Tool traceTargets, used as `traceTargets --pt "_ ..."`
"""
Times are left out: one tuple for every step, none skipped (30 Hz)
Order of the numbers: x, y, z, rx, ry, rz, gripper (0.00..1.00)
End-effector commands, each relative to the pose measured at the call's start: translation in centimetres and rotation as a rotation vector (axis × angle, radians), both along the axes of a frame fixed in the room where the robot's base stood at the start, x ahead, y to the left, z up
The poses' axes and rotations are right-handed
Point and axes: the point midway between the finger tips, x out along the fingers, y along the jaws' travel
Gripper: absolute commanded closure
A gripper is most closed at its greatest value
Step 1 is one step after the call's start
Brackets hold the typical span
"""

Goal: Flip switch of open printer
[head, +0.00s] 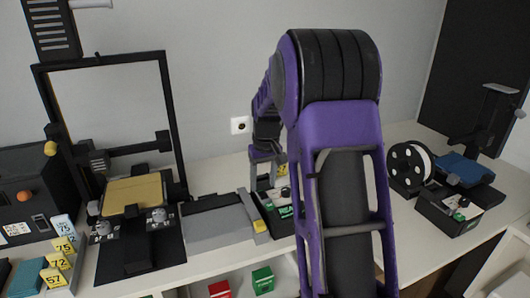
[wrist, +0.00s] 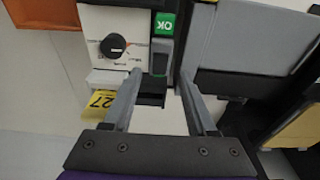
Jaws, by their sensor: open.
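The open-frame printer (head: 172,130) with a tan bed (head: 135,190) stands at the left in the head view. Part of a tan plate (wrist: 300,130) also shows at the right of the wrist view. My gripper (wrist: 162,75) is open and empty. A dark switch-like part (wrist: 160,57) lies between the fingertips; contact cannot be told. In the head view my arm hides much of this area.
A grey flat device (head: 215,222) stands right of the open-frame printer. A dark box (head: 22,190) and yellow number tags (head: 60,260) are at the left. A filament spool (head: 408,165) and a blue-bedded printer (head: 465,168) stand at the right. A yellow tag (wrist: 100,103) lies near my left finger.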

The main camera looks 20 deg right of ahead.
Motion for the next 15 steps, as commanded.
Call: traceTargets --pt "-0.1 0.0 1.3 -0.001 -0.004 0.000 0.43" --pt "-0.2 0.0 2.1 -0.002 -0.005 0.000 0.43" --pt "-0.3 0.0 3.0 -0.001 -0.004 0.000 0.43" --pt "-0.4 0.0 3.8 -0.002 -0.006 0.000 0.43" --pt "-0.5 0.0 4.6 -0.002 -0.005 0.000 0.43" --pt "-0.6 -0.1 5.6 -0.002 -0.005 -0.001 0.43" --pt "-0.8 0.0 6.3 -0.001 -0.004 -0.001 0.43" --pt "-0.9 0.0 7.1 -0.002 -0.005 -0.001 0.43" --pt "-1.0 -0.1 8.0 -0.002 -0.005 -0.001 0.43" --pt "-1.1 0.0 8.7 -0.001 -0.004 -0.001 0.43" --pt "-1.2 0.0 9.4 -0.002 -0.004 -0.001 0.43" --pt "-1.3 0.0 10.3 -0.001 -0.004 -0.001 0.43" --pt "-1.4 -0.1 10.9 -0.001 -0.004 -0.001 0.43" --pt "-1.5 0.0 11.4 -0.001 -0.002 -0.001 0.43" --pt "-1.6 0.0 12.2 -0.001 -0.003 -0.001 0.43"
